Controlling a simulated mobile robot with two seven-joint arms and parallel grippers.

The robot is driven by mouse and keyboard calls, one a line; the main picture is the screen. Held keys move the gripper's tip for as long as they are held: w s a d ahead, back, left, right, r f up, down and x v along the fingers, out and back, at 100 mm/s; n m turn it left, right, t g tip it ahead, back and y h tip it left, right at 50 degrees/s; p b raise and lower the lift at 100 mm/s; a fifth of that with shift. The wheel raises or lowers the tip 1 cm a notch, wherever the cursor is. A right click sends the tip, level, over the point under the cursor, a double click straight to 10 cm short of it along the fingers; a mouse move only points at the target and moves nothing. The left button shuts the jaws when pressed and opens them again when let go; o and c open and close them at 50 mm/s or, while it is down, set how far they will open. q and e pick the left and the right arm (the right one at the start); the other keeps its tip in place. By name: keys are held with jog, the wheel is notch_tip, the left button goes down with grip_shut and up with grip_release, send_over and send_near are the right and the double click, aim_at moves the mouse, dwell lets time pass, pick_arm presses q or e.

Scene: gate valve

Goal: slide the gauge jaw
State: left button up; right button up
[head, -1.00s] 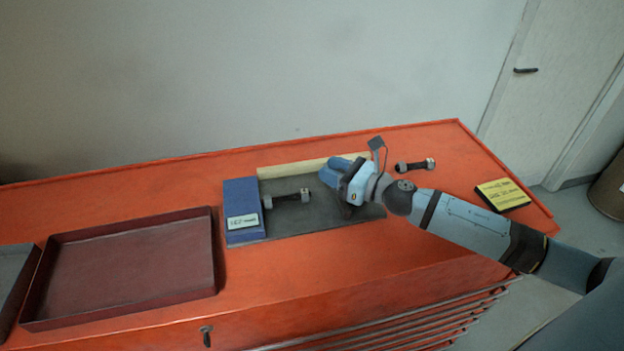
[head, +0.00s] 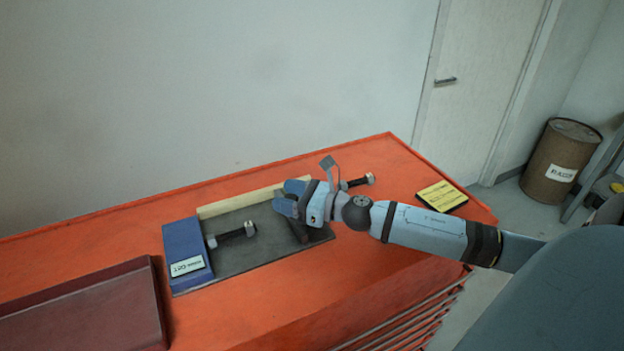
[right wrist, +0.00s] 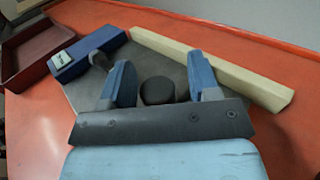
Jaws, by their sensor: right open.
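The gauge is a dark plate (head: 262,257) with a blue labelled block (head: 184,247) at its left end and a pale strip (head: 235,204) along its back. A dark bolt (head: 234,235) lies on the plate beside the blue block. A dark piece (head: 294,230), apparently the gauge jaw, shows partly under my right gripper (head: 287,196) near the plate's right end. In the right wrist view, a dark round knob (right wrist: 157,91) stands between the two open blue fingers of my right gripper (right wrist: 162,78). I cannot tell whether they touch it. My left gripper is out of view.
Another bolt (head: 358,181) lies on the orange bench (head: 345,285) behind my right wrist, with a yellow-faced card (head: 442,196) farther right. A dark red tray (head: 85,310) is at the left. A rusty drum (head: 560,150) stands on the floor at the right.

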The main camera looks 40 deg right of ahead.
jog(key=b+v, duration=0.2)
jog(key=v, duration=0.9)
jog(key=shift+s+d+b, duration=0.15)
jog(key=shift+d+b, duration=0.1)
jog(key=shift+b, duration=0.1)
